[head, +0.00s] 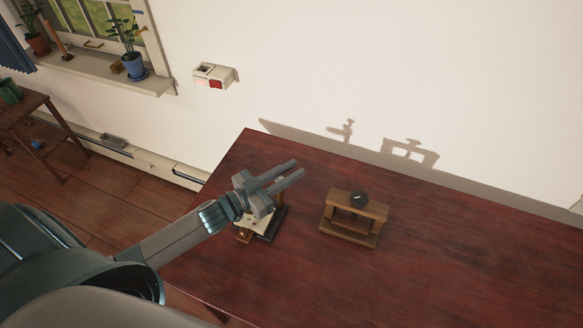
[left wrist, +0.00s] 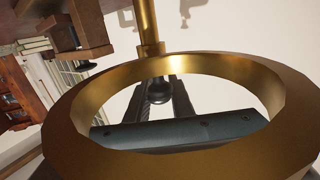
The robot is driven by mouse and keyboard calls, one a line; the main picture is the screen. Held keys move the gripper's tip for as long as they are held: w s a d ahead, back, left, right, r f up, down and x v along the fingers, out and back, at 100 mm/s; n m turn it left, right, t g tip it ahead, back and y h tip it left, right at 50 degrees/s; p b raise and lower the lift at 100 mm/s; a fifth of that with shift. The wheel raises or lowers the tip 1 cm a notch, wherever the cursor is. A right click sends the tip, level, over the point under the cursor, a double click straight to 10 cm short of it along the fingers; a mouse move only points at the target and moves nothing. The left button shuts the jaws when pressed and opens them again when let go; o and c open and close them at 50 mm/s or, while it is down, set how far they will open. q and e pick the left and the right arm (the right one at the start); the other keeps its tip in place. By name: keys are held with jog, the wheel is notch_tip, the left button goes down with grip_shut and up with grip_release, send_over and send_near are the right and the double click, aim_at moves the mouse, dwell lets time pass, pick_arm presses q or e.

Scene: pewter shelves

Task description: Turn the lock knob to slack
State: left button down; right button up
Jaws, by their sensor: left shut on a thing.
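My left gripper (head: 298,168) reaches in above a small device (head: 252,222) with a cream plate, a dark base and brass parts, and covers much of it. In the left wrist view the jaws are shut on a small dark round knob (left wrist: 159,91). A large brass ring (left wrist: 290,100) with a brass stem (left wrist: 147,22) fills the foreground there, and the fingers show through its opening. I cannot tell from these views how far the knob is turned. My right gripper is not in view.
The table's right side is clear. A white wall box (head: 213,73) and a windowsill with plants are behind at left.

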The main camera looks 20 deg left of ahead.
pick_arm(q)
jog(key=shift+w+a+n+t+y+p, duration=0.1)
jog(key=shift+a+n+t+y+p, duration=0.2)
jog(key=shift+n+y, duration=1)
jog(key=shift+w+a+n+t+y+p, duration=0.15)
jog(key=shift+a+n+t+y, duration=0.45)
jog(key=shift+y, duration=1.25)
jog(key=shift+s+n+t+y+p, duration=0.1)
jog(key=shift+n+t+y+p, duration=0.1)
jog(key=shift+n+y, duration=1.2)
jog(key=shift+a+y, duration=0.1)
jog(key=shift+y, duration=0.15)
jog(key=c, duration=1.6)
grip_release()
jog(key=shift+w, duration=0.1)
jog(key=shift+o, duration=0.2)
